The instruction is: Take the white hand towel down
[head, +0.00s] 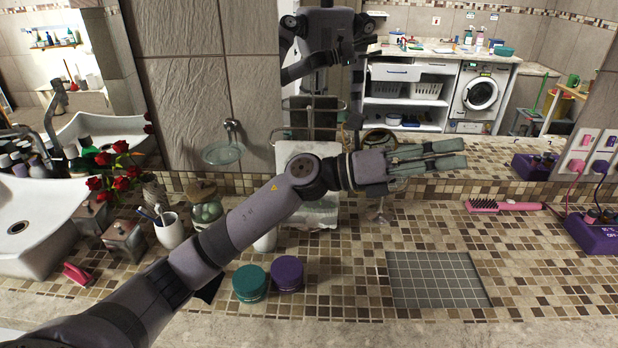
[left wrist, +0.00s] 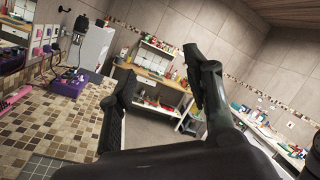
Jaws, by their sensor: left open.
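The white hand towel (head: 320,216) hangs on a metal rail stand (head: 311,104) at the back of the counter, in front of the mirror. My left arm crosses in front of it and hides its middle; parts show above and below the arm. My left gripper (head: 440,156) is to the right of the towel, apart from it, above the counter and pointing right. It is open and empty; its spread fingers also show in the left wrist view (left wrist: 157,66). The towel is not in the left wrist view. My right gripper is not in view.
A teal jar (head: 250,283) and a purple jar (head: 287,274) stand on the tiled counter below my forearm. A cup with toothbrushes (head: 169,231), a glass jar (head: 206,207) and roses (head: 118,182) are at left. A pink brush (head: 503,205) lies at right. The right front counter is mostly clear.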

